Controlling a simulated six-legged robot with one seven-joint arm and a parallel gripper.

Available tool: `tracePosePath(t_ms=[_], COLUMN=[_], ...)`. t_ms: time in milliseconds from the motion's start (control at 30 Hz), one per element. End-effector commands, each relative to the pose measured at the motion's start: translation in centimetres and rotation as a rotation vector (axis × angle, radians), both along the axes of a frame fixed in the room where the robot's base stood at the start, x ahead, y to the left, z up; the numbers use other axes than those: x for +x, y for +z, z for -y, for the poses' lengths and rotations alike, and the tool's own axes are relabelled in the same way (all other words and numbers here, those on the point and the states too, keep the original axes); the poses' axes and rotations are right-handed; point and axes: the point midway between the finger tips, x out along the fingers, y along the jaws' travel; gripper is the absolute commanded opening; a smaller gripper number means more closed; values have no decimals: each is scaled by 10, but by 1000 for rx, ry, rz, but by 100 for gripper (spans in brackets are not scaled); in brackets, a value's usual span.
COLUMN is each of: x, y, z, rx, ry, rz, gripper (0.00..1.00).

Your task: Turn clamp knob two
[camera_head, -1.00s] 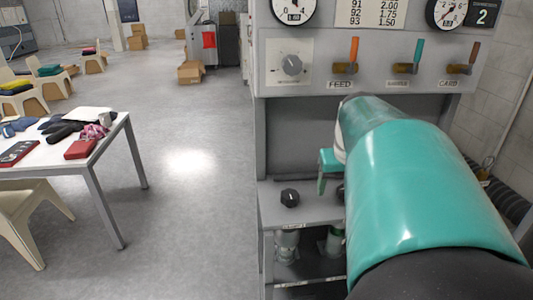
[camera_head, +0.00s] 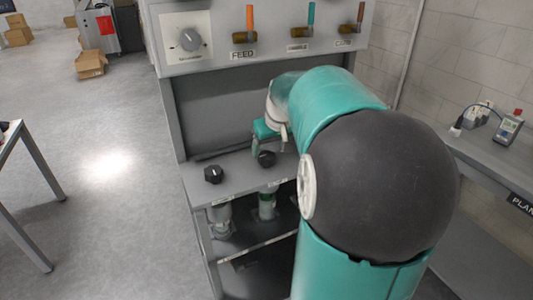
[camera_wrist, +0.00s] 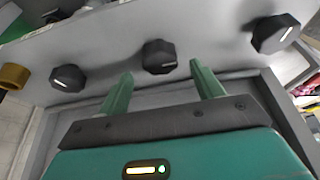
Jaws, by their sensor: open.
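Several black knobs stand on the grey shelf of the washer. In the head view, I see the left one (camera_head: 213,174) and a second one (camera_head: 266,159), close by my gripper (camera_head: 257,146); my arm covers the shelf further right. In the wrist view, a middle knob (camera_wrist: 158,57) lies just beyond the tips of my open gripper (camera_wrist: 161,80), roughly between the two green fingers. Other knobs show to its left (camera_wrist: 68,78) and right (camera_wrist: 275,33). The fingers look empty. I cannot tell whether they touch the middle knob.
The washer's upright panel (camera_head: 215,60) with the feed valve (camera_head: 245,37) and a dial (camera_head: 190,39) rises behind the shelf. Glass-like fittings (camera_head: 267,205) sit below it. A grey bench (camera_head: 490,155) is at right. Floor at left is open, beside a table (camera_head: 15,140).

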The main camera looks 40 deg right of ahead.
Motion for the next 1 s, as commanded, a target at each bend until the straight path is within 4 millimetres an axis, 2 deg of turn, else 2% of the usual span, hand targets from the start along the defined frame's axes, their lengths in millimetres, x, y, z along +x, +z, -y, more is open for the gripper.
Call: tracePosePath(t_ms=[100,200,567,800,1000], x=[7,11,13,13,13], y=[-19,-29,-34,-34,-34], z=[2,2,3,3,3], rx=[3,2,-2,-1,-1], ry=[2,2,1,1,-6], rz=[-1,-1,1,0,0], gripper=[66,66,66,21,22])
